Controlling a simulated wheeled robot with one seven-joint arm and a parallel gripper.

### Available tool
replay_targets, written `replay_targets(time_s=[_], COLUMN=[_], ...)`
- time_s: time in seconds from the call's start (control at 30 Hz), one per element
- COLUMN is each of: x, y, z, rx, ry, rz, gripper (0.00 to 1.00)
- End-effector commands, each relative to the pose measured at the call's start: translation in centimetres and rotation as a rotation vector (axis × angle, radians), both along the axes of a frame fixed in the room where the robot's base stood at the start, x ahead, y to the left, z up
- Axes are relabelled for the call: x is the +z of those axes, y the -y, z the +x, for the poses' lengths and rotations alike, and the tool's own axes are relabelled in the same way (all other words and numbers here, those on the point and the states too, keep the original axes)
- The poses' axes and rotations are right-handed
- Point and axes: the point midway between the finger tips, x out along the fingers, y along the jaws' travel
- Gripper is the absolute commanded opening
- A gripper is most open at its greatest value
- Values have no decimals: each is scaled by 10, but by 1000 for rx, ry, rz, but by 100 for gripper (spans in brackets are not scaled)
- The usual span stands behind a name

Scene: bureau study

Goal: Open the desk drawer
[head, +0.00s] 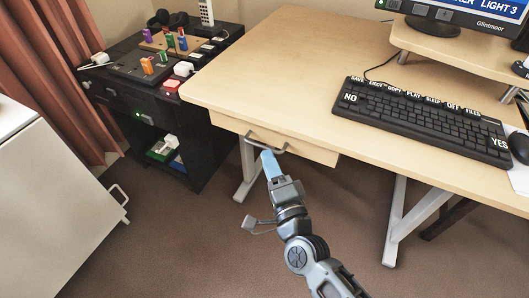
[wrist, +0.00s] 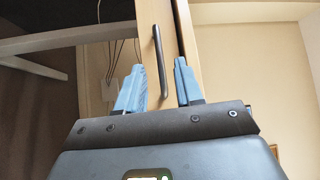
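The desk drawer (head: 300,147) is a pale wood front under the left part of the desk top, and it looks shut. Its grey bar handle (head: 265,146) is on the front, and it also shows in the wrist view (wrist: 161,62). My gripper (head: 268,158) is right at the handle in the head view. In the wrist view my gripper (wrist: 160,82) has its two blue fingers apart, with the handle between them. The handle's near end reaches in between the fingertips, with gaps on both sides. I cannot tell whether either finger touches it.
The desk (head: 300,60) carries a black keyboard (head: 425,118), a mouse (head: 518,147) and a monitor on a riser. A black cabinet (head: 195,125) with small items stands to the left. A white cabinet (head: 60,205) stands at the front left. Carpet is clear before the drawer.

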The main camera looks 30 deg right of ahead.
Motion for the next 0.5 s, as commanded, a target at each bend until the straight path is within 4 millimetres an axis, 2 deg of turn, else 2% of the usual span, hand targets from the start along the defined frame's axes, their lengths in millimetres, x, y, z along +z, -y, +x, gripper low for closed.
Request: replay_targets(time_s=[0.2,0.5], x=[4,5], y=[5,6], z=[30,41], rx=[-1,0], ry=[1,-1], rz=[0,-1], gripper=[36,36])
